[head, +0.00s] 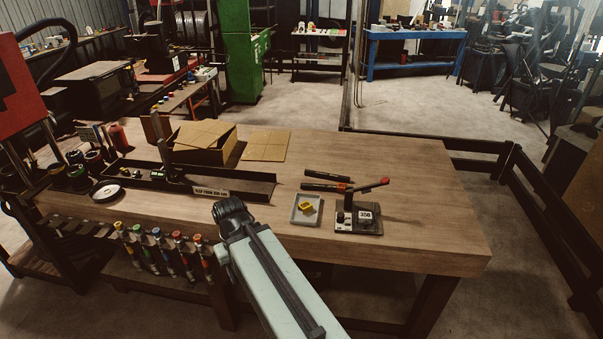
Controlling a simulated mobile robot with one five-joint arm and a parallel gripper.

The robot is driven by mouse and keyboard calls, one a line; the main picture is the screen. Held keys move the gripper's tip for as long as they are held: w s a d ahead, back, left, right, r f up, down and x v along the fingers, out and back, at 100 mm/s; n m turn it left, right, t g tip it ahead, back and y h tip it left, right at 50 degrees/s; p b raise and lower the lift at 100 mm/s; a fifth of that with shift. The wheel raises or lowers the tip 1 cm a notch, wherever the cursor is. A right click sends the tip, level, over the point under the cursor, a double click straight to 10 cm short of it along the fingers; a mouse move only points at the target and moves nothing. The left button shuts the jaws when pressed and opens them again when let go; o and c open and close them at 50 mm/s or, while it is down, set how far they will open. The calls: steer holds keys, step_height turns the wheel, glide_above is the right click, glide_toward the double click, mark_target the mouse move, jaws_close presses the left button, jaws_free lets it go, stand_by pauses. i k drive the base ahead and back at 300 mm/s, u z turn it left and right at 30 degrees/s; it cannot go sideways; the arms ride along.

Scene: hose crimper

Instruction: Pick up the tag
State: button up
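A small yellow piece (305,207) lies in a shallow grey tray (297,221) on the wooden workbench, and it may be the tag, though it is too small to be sure. Right of the tray stands a dark hand-lever device (345,224) with a red-tipped lever and a white plate reading 358 (365,214). My arm reaches up from the bottom of the head view. Its dark end (231,210) is left of the tray and apart from it. My gripper's fingers cannot be made out, and nothing is seen held.
A long black trough (200,184) and an open cardboard box (203,143) are on the left. Coloured-handled tools (157,238) hang along the front edge. The bench's right end (430,220) is clear.

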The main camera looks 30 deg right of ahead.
mark_target(364, 216)
steer(key=z, duration=0.25)
steer(key=k, duration=1.05)
steer(key=z, duration=0.6)
steer(key=i, duration=1)
